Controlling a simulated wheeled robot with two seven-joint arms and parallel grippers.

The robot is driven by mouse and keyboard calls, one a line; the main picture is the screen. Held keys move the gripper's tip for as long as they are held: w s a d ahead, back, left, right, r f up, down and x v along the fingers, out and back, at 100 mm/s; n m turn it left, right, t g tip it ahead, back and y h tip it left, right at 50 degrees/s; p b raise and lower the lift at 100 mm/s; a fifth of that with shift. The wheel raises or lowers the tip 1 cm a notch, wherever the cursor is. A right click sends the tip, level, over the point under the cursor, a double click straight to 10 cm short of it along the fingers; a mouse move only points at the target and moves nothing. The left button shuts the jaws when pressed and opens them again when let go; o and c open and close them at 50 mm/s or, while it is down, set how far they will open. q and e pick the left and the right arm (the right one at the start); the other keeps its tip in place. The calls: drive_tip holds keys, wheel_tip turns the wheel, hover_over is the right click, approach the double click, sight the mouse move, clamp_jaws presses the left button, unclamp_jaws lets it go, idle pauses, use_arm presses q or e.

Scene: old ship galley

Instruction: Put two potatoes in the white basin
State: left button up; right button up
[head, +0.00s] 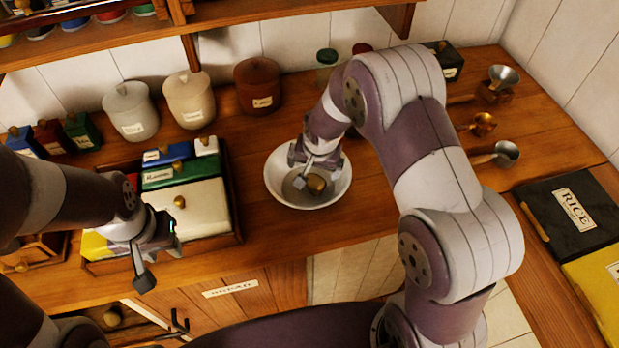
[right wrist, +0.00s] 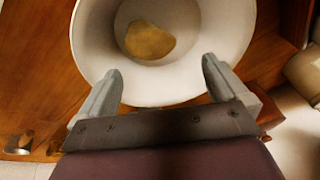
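The white basin (head: 341,192) stands on the wooden counter, and it also shows in the right wrist view (right wrist: 88,45). One brown potato (head: 317,184) lies on the basin's bottom, and the right wrist view shows it too (right wrist: 150,41). My right gripper (head: 306,178) is over the basin; in the right wrist view its fingers (right wrist: 161,66) are spread with nothing between them. My left gripper (head: 158,258) is open and empty in front of the counter's left part. A round brown thing (head: 113,316), perhaps a potato, is in the open compartment below the counter; I cannot tell for sure.
A wooden tray (head: 238,236) of labelled boxes stands left of the basin. Canisters (head: 130,110) line the back wall under a shelf (head: 220,14). Metal scoops (head: 505,153) lie at right, near a black rice box (head: 570,215). Bare counter lies around the basin.

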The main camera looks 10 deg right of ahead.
drive_tip(key=shift+w+f, duration=0.1)
drive_tip(key=shift+w, duration=0.1)
drive_tip(key=shift+w+r, duration=0.1)
drive_tip(key=shift+r, duration=0.1)
use_arm(q)
drive_tip(key=shift+w+f+b, duration=0.25)
drive_tip(key=shift+f+b, duration=0.9)
drive_tip(key=shift+f, duration=0.1)
use_arm(e)
drive_tip(key=v, duration=1.2)
drive_tip(key=shift+r, duration=0.2)
